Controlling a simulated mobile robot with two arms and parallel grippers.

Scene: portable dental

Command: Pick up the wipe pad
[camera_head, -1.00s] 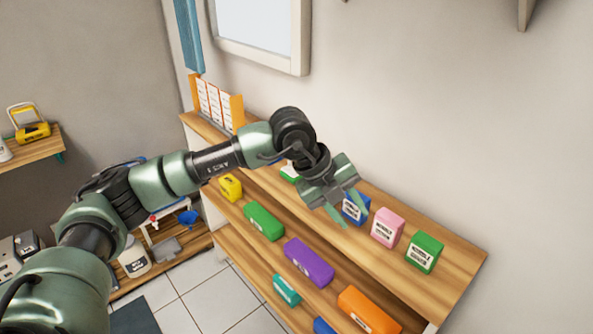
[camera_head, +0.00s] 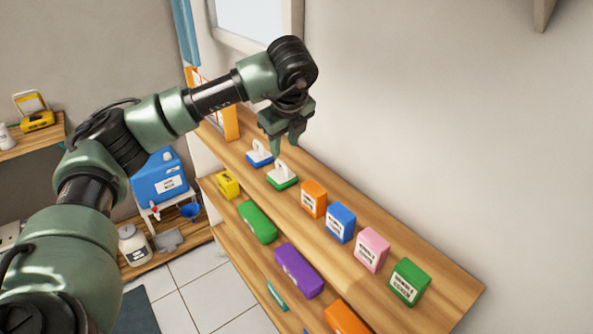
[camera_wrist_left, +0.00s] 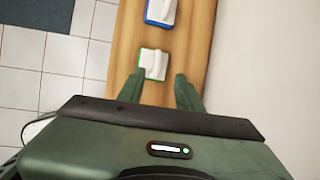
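Two pads with white handles stand on the top shelf, one with a green base (camera_head: 282,182) and one with a blue base (camera_head: 259,159). I cannot tell which is the wipe pad. My left gripper (camera_head: 284,146) is open and empty, pointing down above the green-based pad. In the left wrist view, the green-based pad (camera_wrist_left: 153,64) lies just beyond and between the open fingers (camera_wrist_left: 160,84). The blue-based pad (camera_wrist_left: 161,11) is farther off, at the top edge. My right gripper is not in view.
Orange (camera_head: 314,198), blue (camera_head: 340,222), pink (camera_head: 372,249) and green (camera_head: 409,281) boxes stand in a row to the right on the top shelf (camera_head: 441,278). An orange holder (camera_head: 231,123) stands at its far left end. The wall rises close behind.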

